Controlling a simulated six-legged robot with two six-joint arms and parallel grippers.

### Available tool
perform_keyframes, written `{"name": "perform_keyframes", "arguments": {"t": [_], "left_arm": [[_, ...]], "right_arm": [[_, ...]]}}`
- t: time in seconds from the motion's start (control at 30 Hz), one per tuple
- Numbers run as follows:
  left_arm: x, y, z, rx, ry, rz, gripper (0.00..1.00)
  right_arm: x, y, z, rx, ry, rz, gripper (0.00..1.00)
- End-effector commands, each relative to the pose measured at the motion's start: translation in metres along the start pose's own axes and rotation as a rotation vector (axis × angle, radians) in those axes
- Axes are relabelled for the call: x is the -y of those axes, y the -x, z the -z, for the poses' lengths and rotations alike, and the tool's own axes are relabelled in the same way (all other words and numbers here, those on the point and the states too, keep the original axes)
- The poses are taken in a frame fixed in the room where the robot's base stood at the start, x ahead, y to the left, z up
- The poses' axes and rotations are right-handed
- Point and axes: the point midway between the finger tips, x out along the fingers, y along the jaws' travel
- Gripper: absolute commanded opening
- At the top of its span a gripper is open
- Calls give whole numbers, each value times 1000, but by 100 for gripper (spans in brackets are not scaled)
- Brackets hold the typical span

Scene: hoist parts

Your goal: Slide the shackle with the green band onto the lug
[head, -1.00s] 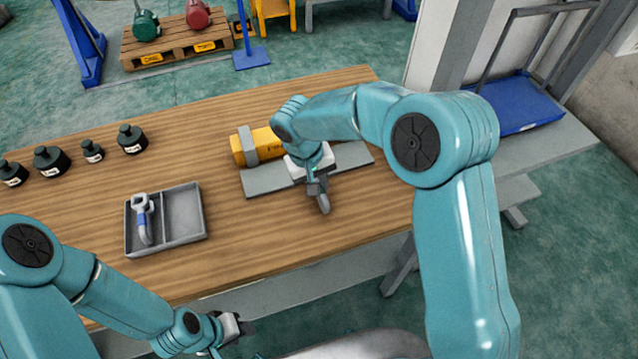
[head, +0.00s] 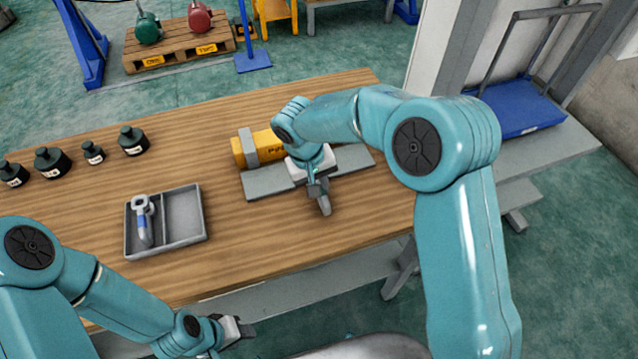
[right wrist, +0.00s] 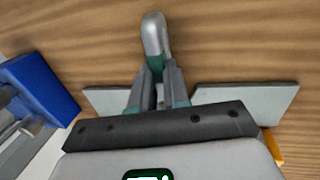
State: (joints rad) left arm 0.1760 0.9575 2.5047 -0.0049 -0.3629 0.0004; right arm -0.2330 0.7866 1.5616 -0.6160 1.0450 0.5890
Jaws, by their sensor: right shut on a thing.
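My right gripper (head: 318,186) is shut on the grey shackle with the green band (head: 325,206), over the front edge of a grey base plate (head: 270,182). In the right wrist view the shackle's rounded bow (right wrist: 154,32) points away from the gripper (right wrist: 157,84), and its green band (right wrist: 155,66) shows just beyond the fingertips. I cannot make out the lug; my right gripper and arm cover the middle of the plate. My left gripper (head: 240,328) is low, off the table's front edge, away from these parts; its jaw opening is unclear.
A yellow block (head: 262,147) with a grey band lies behind the plate. A grey tray (head: 182,215) holds a shackle with a blue band (head: 143,220). Several dark weights (head: 52,160) stand at the left. The wood between tray and plate is clear. A blue trolley (head: 515,105) stands beyond the table.

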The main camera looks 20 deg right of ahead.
Motion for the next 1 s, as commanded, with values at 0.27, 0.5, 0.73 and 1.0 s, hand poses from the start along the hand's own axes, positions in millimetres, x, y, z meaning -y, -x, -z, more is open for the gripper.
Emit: {"name": "perform_keyframes", "arguments": {"t": [0.27, 0.5, 0.73, 1.0], "left_arm": [[-1, 4, 0, 0, 0, 0, 41], [-2, 6, 0, 0, 0, 0, 41], [-3, 8, 0, 0, 0, 0, 41], [-4, 11, 0, 0, 0, 0, 41]], "right_arm": [[0, 1, 9, -1, -2, 0, 0], [0, 1, 16, -2, -2, 1, 0], [-1, 2, 23, -1, -2, 0, 0], [0, 2, 32, -1, -1, 0, 0]]}}
